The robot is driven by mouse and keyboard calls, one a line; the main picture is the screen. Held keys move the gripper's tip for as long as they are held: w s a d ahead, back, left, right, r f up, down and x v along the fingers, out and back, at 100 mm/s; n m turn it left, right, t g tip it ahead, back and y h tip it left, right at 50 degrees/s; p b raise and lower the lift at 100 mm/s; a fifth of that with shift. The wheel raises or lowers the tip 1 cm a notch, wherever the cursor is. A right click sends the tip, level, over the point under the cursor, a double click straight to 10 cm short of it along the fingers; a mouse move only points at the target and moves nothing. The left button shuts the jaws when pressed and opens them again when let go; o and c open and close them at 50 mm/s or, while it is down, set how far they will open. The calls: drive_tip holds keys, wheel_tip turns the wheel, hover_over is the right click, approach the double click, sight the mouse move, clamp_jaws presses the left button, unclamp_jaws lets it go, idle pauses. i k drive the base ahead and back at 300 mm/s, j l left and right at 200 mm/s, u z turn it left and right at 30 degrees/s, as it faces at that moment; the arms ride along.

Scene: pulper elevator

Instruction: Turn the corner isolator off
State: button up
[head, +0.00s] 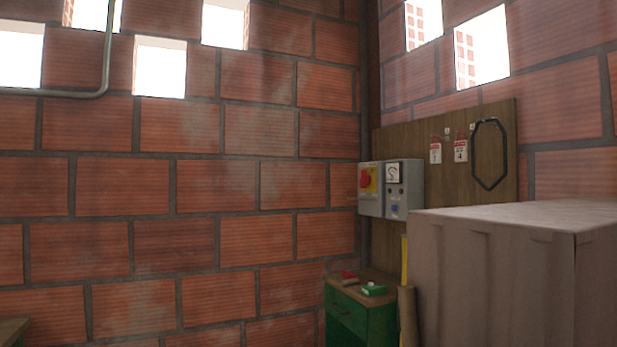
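The corner isolator (369,181) is a grey box with a red knob on a yellow plate, mounted near the corner of the brick walls, right of centre in the head view. I cannot tell the knob's exact position at this size. A second grey box (404,190) with a dial gauge and small buttons sits directly beside it on the right. My gripper does not show in this view.
A large grey-brown covered block (500,270) fills the lower right, in front of the wooden board (400,140) with tags and a black loop (489,154). A green cabinet (345,317) with small red and green items stands below the isolator.

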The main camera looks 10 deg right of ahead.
sight(364, 179)
drive_tip(key=i+j+u, duration=0.3)
drive_tip(key=i+j, duration=0.15)
drive_tip(key=i+j+u, duration=0.3)
drive_tip(key=i, duration=0.2)
drive_tip(key=i+z, duration=0.7)
drive_tip(key=i+j+z, duration=0.1)
drive_tip(key=i+z, duration=0.3)
